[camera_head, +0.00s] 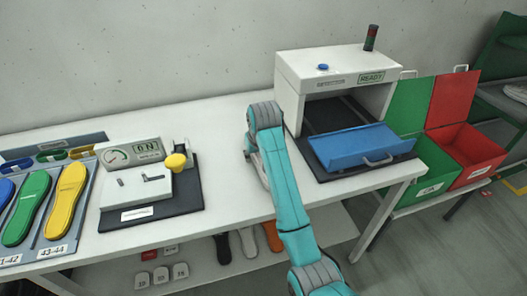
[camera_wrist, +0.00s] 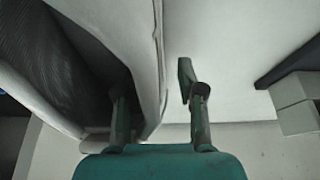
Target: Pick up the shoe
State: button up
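A large pale grey-white form with a dark ribbed hollow fills the left of the wrist view; it looks like the shoe (camera_wrist: 138,50), seen very close. My gripper (camera_wrist: 153,85) is open around its pale side wall. The left finger reaches into the dark hollow, and the right finger stands outside over the white surface. A gap shows between the right finger and the wall; whether the left finger touches it I cannot tell. In the camera_head view, my arm hides the gripper and most of the pale thing (camera_head: 262,172) under it.
The white table (camera_head: 235,208) carries a gauge device (camera_head: 135,190) on a black mat and coloured insoles (camera_head: 65,200) at left. At right stand a scanner (camera_head: 330,68) marked READY and a blue tray (camera_head: 355,146). Green (camera_head: 428,168) and red (camera_head: 475,153) bins lie beyond.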

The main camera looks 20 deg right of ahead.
grip_shut()
dwell(0.3)
